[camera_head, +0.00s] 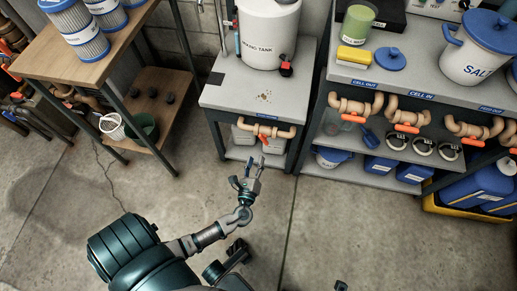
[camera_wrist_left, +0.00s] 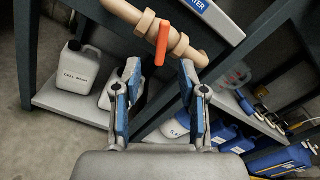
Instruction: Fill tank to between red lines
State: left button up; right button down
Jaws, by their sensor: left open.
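A white tank (camera_head: 268,38) stands on a grey bench (camera_head: 235,92) at the back centre of the head view. Its top is cut off, and no red level lines can be made out. A small black and red fitting (camera_head: 286,66) sits low on its right side. Below the bench top runs a tan pipe (camera_head: 245,127) with an orange valve handle (camera_head: 265,138). In the left wrist view the handle (camera_wrist_left: 162,45) hangs down from the pipe (camera_wrist_left: 135,18). My left gripper (camera_head: 255,165) is open and empty, just short of the handle, with its fingers (camera_wrist_left: 160,75) on either side below it.
A right bench (camera_head: 400,82) carries a salt bucket (camera_head: 480,50), a green cup (camera_head: 356,24) and a yellow block (camera_head: 353,55); more tan pipes with orange handles (camera_head: 405,122) run below. A wooden table (camera_head: 95,70) stands left. The concrete floor (camera_head: 330,230) is clear.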

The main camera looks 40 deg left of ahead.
pick_arm(q)
jog(key=shift+v, duration=1.25)
jog(key=shift+f, duration=0.1)
